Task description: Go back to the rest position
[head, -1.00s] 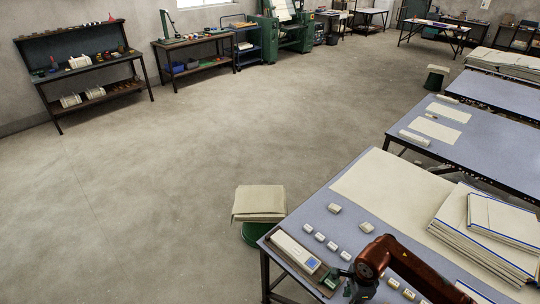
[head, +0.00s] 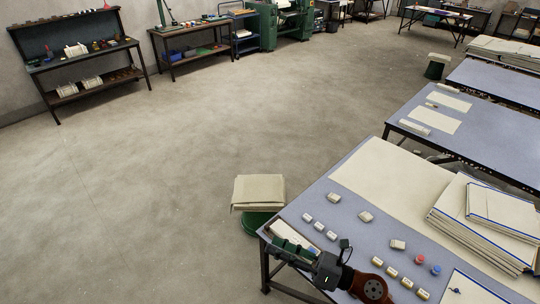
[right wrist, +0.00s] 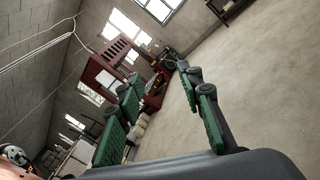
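My right gripper (head: 282,246) is over the near left corner of the front table (head: 310,185), pointing left. In the right wrist view its two green-padded fingers (right wrist: 158,80) stand apart with nothing between them. It holds no cloth. A large cream cloth sheet (head: 385,170) lies flat on the table, beyond the small blocks. Stacked cream pieces with blue edging (head: 490,218) lie to its right. My left gripper is not in view.
A green stool with a folded cream cloth (head: 259,190) stands just left of the table. Several small blocks (head: 366,216) lie along the table's near part. A pale tray (head: 290,236) is partly hidden behind my gripper. The floor (head: 130,200) to the left is clear.

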